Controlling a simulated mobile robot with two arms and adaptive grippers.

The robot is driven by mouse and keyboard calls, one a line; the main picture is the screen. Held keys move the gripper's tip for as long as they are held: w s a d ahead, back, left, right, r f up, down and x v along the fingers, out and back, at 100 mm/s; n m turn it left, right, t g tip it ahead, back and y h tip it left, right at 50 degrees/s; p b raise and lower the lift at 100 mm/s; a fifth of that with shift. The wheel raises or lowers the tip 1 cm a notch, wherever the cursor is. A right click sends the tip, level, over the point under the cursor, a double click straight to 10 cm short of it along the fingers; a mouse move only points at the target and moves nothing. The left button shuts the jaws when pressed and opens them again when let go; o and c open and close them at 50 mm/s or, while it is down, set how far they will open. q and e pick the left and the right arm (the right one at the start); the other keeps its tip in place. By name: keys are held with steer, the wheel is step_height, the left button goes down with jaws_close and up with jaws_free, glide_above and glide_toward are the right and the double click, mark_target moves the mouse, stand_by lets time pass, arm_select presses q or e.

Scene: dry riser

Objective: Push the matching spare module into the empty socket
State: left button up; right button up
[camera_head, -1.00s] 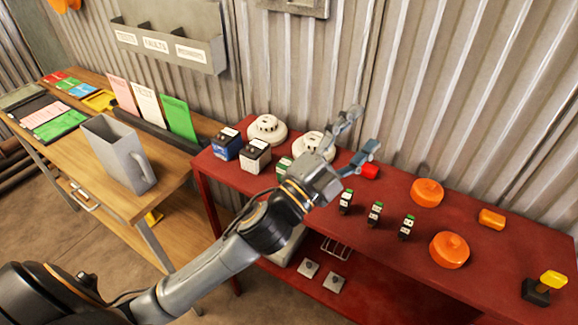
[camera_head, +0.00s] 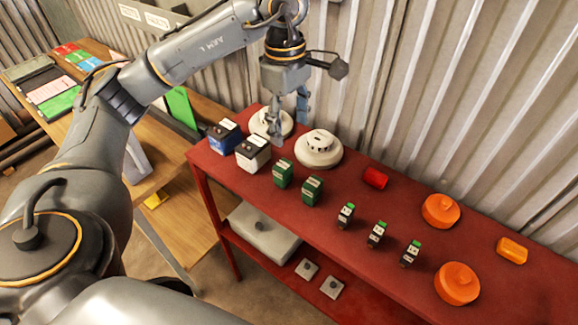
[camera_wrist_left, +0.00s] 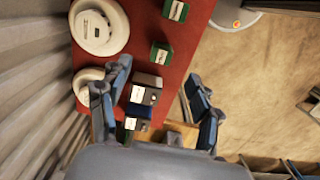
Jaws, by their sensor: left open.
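Spare modules stand on the red bench (camera_head: 330,215). A blue module (camera_head: 223,138) and a grey module (camera_head: 253,153) with pale labels are at its left end. Two green modules (camera_head: 283,173) (camera_head: 312,190) stand to their right, then several small dark modules with green tops (camera_head: 377,234). My left gripper (camera_head: 290,125) is open and empty, pointing down above the bench near the grey module. In the left wrist view the grey module (camera_wrist_left: 148,86) and the blue module (camera_wrist_left: 138,111) lie between its fingers. I do not make out an empty socket. My right gripper is not in view.
White round detectors (camera_head: 318,149) stand at the back, close to my left gripper. A red cylinder (camera_head: 375,177), orange round parts (camera_head: 457,283) and an orange block (camera_head: 512,250) are on the right. A grey case (camera_head: 265,237) lies on the lower shelf. A corrugated wall rises behind.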

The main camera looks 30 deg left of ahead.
mark_target(283, 165)
arm_select(q)
steer(key=shift+y, duration=0.3)
steer(key=f, duration=0.2)
steer(key=a+f, duration=0.1)
steer(key=f, duration=0.2)
steer(key=f+p, duration=0.1)
steer(key=f, duration=0.1)
steer(key=shift+s+a+f, duration=0.1)
steer(key=shift+a+f, duration=0.1)
steer(key=shift+a, duration=0.05)
steer(key=f, duration=0.1)
steer(key=f+p, duration=0.1)
steer(key=f, duration=0.1)
steer(key=f+p, duration=0.1)
steer(key=shift+s+d+f, duration=0.1)
steer(key=shift+s+f, duration=0.15)
steer(key=shift+f, duration=0.6)
steer(key=c, duration=1.3)
